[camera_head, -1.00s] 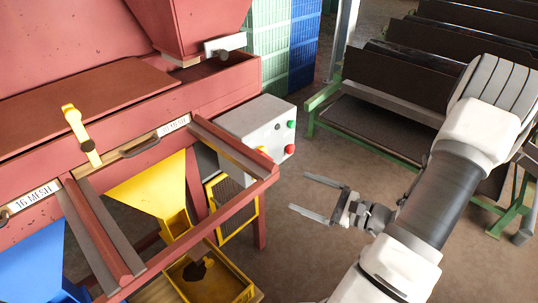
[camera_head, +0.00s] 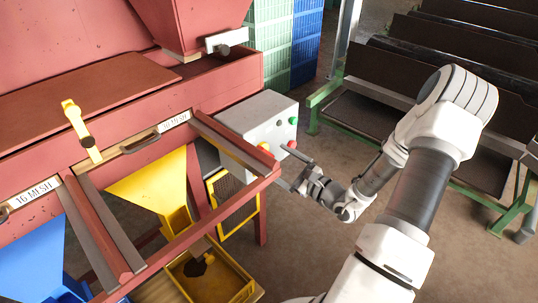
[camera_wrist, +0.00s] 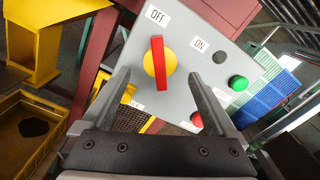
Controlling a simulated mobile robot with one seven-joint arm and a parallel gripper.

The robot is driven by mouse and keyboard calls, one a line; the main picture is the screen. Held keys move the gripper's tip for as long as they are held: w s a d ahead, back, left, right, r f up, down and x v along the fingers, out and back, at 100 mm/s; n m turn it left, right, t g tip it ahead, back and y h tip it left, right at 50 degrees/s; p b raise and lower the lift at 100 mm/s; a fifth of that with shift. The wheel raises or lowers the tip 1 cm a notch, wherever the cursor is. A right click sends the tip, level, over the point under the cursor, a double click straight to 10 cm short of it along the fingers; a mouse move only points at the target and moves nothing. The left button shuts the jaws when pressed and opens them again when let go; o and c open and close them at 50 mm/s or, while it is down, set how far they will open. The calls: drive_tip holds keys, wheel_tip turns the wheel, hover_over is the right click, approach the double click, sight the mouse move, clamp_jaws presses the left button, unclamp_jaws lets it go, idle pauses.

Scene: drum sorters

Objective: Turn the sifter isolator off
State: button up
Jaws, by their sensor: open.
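The isolator is a red bar handle (camera_wrist: 158,62) on a yellow disc (camera_wrist: 148,63), on the face of a grey control box (camera_head: 258,118). In the wrist view the bar stands upright, its upper end towards the OFF label (camera_wrist: 157,14); the ON label (camera_wrist: 199,44) is to the right. In the head view the isolator (camera_head: 265,146) shows only as a small yellow-orange patch at the box's lower front. My gripper (camera_wrist: 157,75) is open and empty, facing the panel, with its fingertips on either side of the handle in the picture.
A green button (camera_wrist: 238,83) and a red button (camera_wrist: 197,118) sit beside the isolator; the right finger is near the red one. The sorter's red frame (camera_head: 235,205) runs close beside the box. Open floor (camera_head: 315,235) lies below the arm.

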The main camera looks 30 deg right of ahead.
drive_tip(key=shift+x, duration=2)
